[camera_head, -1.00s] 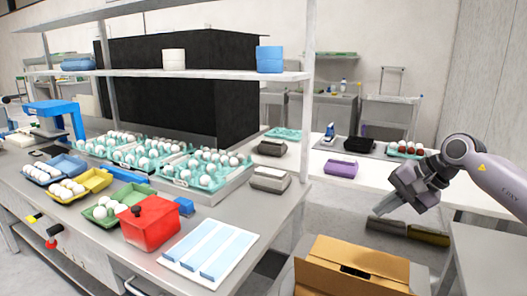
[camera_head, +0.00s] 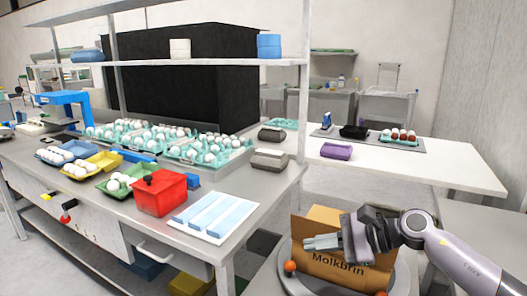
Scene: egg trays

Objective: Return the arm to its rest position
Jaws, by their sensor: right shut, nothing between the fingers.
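My right gripper (camera_head: 322,242) comes in from the lower right on my grey arm. Its fingers point left, are shut and hold nothing. It is in front of and above an open cardboard box (camera_head: 350,275) with printed lettering, and hides part of it. My left gripper is not in view.
A steel table (camera_head: 120,205) on the left bears teal egg trays (camera_head: 173,153), small egg cartons, a red box (camera_head: 160,197) and a white sheet with blue strips (camera_head: 214,214). A white table (camera_head: 450,172) behind holds a purple carton (camera_head: 336,151). Shelf posts rise above the steel table.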

